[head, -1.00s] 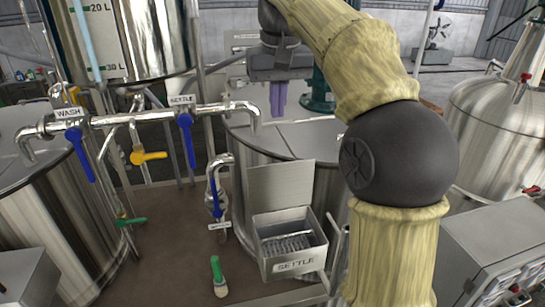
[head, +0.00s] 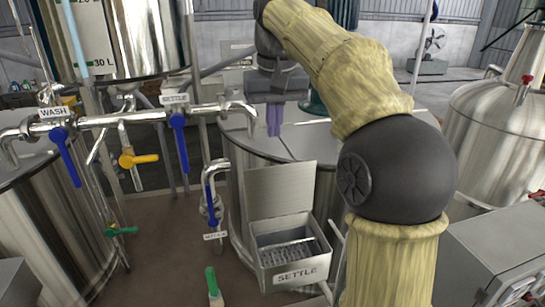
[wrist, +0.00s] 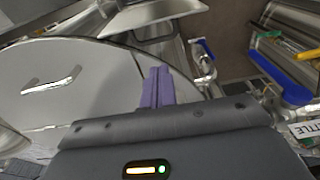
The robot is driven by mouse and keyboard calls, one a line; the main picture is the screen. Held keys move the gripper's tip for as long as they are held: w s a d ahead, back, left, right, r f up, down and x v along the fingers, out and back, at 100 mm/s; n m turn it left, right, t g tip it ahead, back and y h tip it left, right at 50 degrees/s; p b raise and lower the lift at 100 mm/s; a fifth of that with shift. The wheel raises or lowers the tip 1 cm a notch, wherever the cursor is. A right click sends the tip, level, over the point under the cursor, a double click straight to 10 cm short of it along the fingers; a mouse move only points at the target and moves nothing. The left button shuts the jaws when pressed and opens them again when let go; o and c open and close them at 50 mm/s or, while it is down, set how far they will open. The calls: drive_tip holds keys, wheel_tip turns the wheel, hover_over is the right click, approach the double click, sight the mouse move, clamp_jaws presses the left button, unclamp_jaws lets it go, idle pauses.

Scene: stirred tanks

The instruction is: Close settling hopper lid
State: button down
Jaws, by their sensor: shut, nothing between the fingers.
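The settling hopper (head: 293,262) is a small grey metal box with a SETTLE label on its front. Its lid (head: 280,190) stands open and upright at the back edge, and a ribbed insert shows inside. My gripper (head: 275,120) has purple fingers that point down, close together and empty. It is behind and above the hopper lid, over the round tank top, apart from the lid. In the wrist view the purple fingers (wrist: 157,88) show over the grey tank top, with metal sheet parts beyond them that I cannot surely identify.
Pipes with blue-handled valves (head: 179,140) and a yellow handle (head: 138,158) run left of my gripper. A steel tank (head: 495,130) and a control box (head: 500,255) stand at right.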

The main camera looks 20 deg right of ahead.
sight(272, 156)
drive_tip(key=f, duration=0.5)
drive_tip(key=w+f, duration=0.1)
drive_tip(key=f, duration=0.2)
drive_tip(key=shift+a, duration=0.1)
drive_tip(key=shift+w, duration=0.1)
drive_tip(key=shift+f+b, duration=0.1)
drive_tip(key=shift+b, duration=0.3)
drive_tip(key=shift+s+r+t, duration=0.2)
drive_tip(key=shift+s+t, duration=0.1)
drive_tip(key=shift+s, duration=0.2)
drive_tip(key=shift+a+b, duration=0.15)
drive_tip(key=shift+b, duration=0.15)
drive_tip(key=shift+s+t+b, duration=0.1)
drive_tip(key=shift+t+b, duration=0.2)
